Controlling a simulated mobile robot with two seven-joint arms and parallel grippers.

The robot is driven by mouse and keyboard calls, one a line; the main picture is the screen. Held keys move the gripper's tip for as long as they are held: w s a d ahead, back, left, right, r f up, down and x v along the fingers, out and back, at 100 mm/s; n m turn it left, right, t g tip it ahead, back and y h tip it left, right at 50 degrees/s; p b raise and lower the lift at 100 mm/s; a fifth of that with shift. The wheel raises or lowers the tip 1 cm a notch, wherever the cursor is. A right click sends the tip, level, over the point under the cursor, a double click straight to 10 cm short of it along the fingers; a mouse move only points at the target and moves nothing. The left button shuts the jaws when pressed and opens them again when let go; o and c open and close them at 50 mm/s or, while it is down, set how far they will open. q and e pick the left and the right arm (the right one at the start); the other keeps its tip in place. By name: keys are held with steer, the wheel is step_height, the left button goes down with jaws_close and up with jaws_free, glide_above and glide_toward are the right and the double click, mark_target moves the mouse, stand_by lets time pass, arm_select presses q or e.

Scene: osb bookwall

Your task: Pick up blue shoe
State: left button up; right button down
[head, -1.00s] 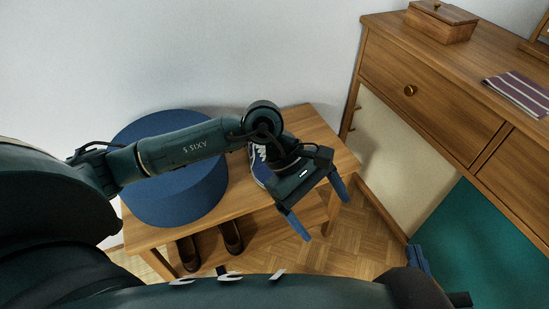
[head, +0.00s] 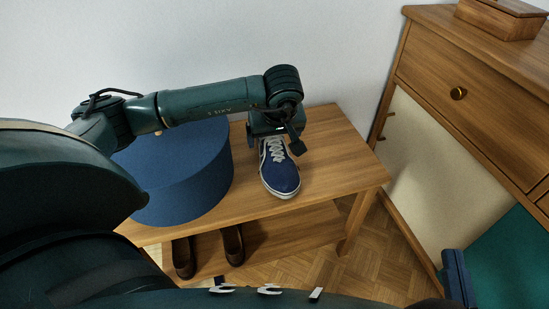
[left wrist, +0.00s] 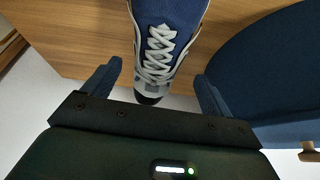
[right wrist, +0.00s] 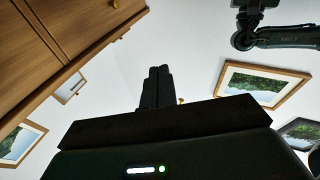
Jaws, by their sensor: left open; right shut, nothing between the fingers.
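The blue shoe (head: 281,172) with white laces and a white sole edge stands upright on the wooden bench (head: 335,150), toe toward me. Its laces and heel end show in the left wrist view (left wrist: 165,50). My left gripper (left wrist: 160,85) is open, its two fingers on either side of the shoe's heel end, with nothing gripped. In the head view the left hand covers the heel, and its fingers are mostly hidden. My right gripper (right wrist: 157,88) is shut and empty, away from the bench; its blue fingers show at the lower right of the head view (head: 457,278).
A large round blue box (head: 180,170) stands on the bench just left of the shoe. Brown shoes (head: 183,257) sit on the lower shelf. A wooden dresser (head: 470,90) stands at the right. The bench is clear right of the shoe.

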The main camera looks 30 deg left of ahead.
mark_target(273, 146)
arm_select(q)
steer(key=x, duration=0.1)
steer(key=b+x, duration=0.1)
steer(key=x, duration=0.1)
steer(key=b+x, duration=0.1)
steer(key=shift+d+f, duration=0.25)
steer(key=shift+f, duration=0.1)
steer(key=shift+w+a+f, duration=0.15)
steer(key=shift+f, duration=0.15)
steer(key=shift+r, duration=0.1)
steer(key=c, duration=1.3)
